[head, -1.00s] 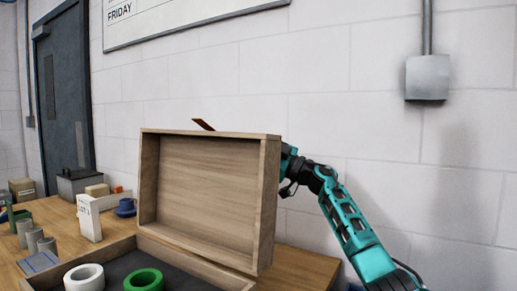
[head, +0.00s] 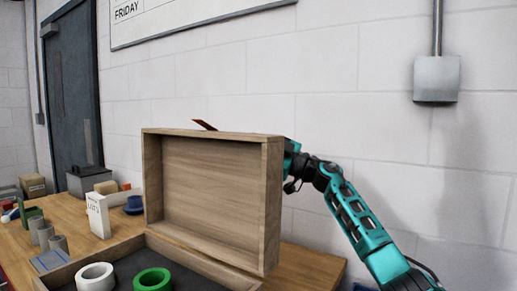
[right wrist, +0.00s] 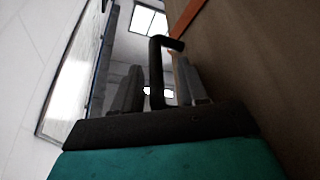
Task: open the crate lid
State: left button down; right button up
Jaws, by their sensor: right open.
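The wooden crate lid (head: 210,190) stands raised, nearly upright, at the back of the crate (head: 180,258), with its hollow inner side facing me. My right gripper (right wrist: 162,88) is behind the lid's right side, mostly hidden by it in the head view. In the right wrist view its two grey fingers are apart, with a dark bent handle (right wrist: 156,70) showing between them. The brown lid surface (right wrist: 245,60) is close on the right there. I cannot tell whether the fingers touch the handle. My left gripper is not in view.
In the crate lie a white ring (head: 95,277) and a green ring (head: 153,279). Left of the lid are a white box (head: 98,215), a blue cup (head: 134,205) and several grey cylinders (head: 58,244). The wall is close behind.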

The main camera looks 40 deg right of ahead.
jog(key=shift+s+d+f, duration=0.25)
jog(key=shift+s, duration=0.15)
jog(key=b+v, duration=0.3)
jog(key=v, duration=0.9)
jog(key=shift+r, duration=0.1)
jog(key=b+v, duration=0.3)
jog(key=v, duration=1.1)
jog(key=shift+s+a+f, duration=0.25)
jog(key=shift+s+f, duration=0.15)
jog(key=shift+s, duration=0.1)
dwell(0.3)
